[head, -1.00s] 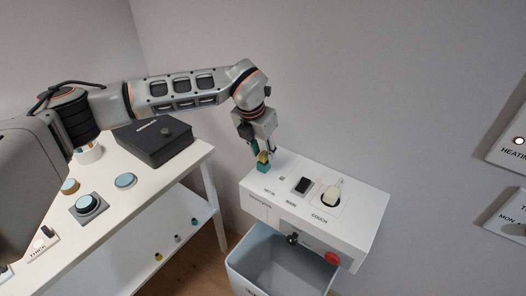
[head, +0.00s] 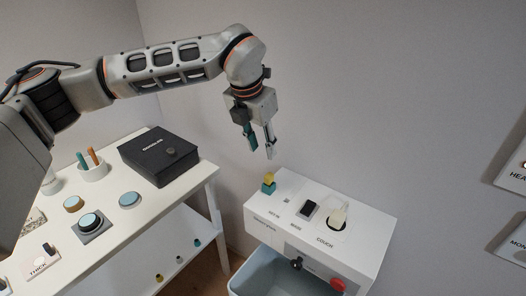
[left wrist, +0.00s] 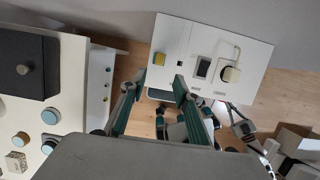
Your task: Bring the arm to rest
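My left gripper (head: 261,148) is open and empty in the head view. It hangs fingers-down above and behind the left end of the white control console (head: 368,236). Its spread fingers also show in the left wrist view (left wrist: 152,92). A small yellow-topped teal knob (head: 268,183) stands on the console's left end, below the fingers and apart from them. I cannot make out my right gripper in either view.
A black rocker switch (head: 308,209) and a pale lever (head: 337,217) sit on the console, with a grey-blue bin (head: 262,272) below. On the left, a white table (head: 140,215) holds a black box (head: 160,155), pen cup (head: 93,168) and buttons. Wall panels hang at right.

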